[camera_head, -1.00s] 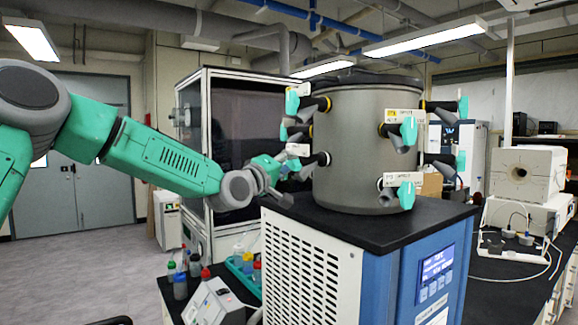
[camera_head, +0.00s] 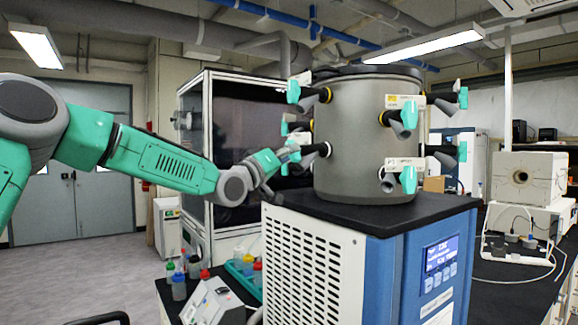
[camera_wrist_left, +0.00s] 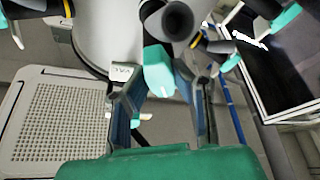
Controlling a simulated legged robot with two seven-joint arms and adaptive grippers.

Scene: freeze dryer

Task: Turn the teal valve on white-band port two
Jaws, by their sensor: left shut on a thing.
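The grey metal drum (camera_head: 362,140) carries black ports with teal valves. My left gripper (camera_head: 275,163) is at the drum's lower-left port (camera_head: 316,151), just under a white label. In the left wrist view, a teal valve handle (camera_wrist_left: 158,70) sits between the fingers of my left gripper (camera_wrist_left: 162,92), which is shut on it. The port's dark round end (camera_wrist_left: 178,20) shows just above the handle. In the head view the gripper and arm hide much of this handle. I cannot read the band colour of this port. My right gripper is out of view.
Other teal valves stick out nearby, such as the upper-left one (camera_head: 293,91) and the front lower one (camera_head: 408,180). The drum stands on a blue and white cabinet (camera_head: 320,260) with a black top. Bottles (camera_head: 179,287) stand on the bench below my arm.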

